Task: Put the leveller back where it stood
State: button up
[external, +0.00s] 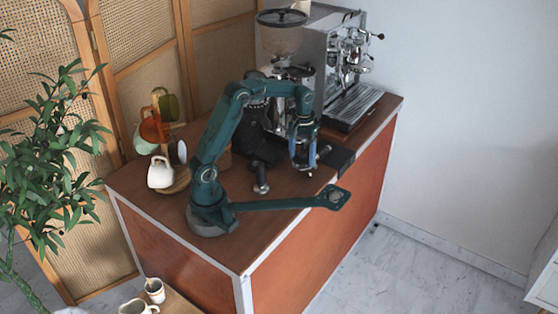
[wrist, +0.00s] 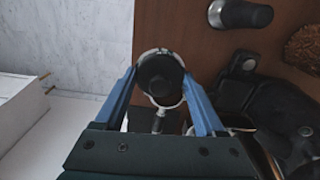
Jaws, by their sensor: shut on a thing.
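The leveller (wrist: 158,74) shows in the wrist view as a dark round piece between my two blue fingers. My gripper (wrist: 159,82) is shut on it, one finger on each side. A silvery ring shows around its lower edge, and a dark bar-like part lies below it; I cannot tell whether these belong to the leveller or to something beneath. In the external view my gripper (external: 305,160) points down near the right edge of the cart top (external: 285,186). The leveller is mostly hidden there by the fingers, and I cannot tell whether it touches the surface.
A tamper-like tool (external: 261,181) stands left of my gripper. The black grinder (external: 255,140) is close behind, and the espresso machine (external: 345,75) stands at the back right. A dark mat (external: 340,161) lies at the right edge.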

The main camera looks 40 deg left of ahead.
aim_at(298, 163)
jog(key=s, duration=0.3)
jog(key=shift+s+d+m, duration=0.3)
jog(key=shift+d, duration=0.1)
jog(key=shift+d+f, duration=0.1)
notch_tip(298, 163, down, 9)
jog(key=shift+f, duration=0.15)
jog(key=shift+f, duration=0.15)
jog(key=o, duration=1.5)
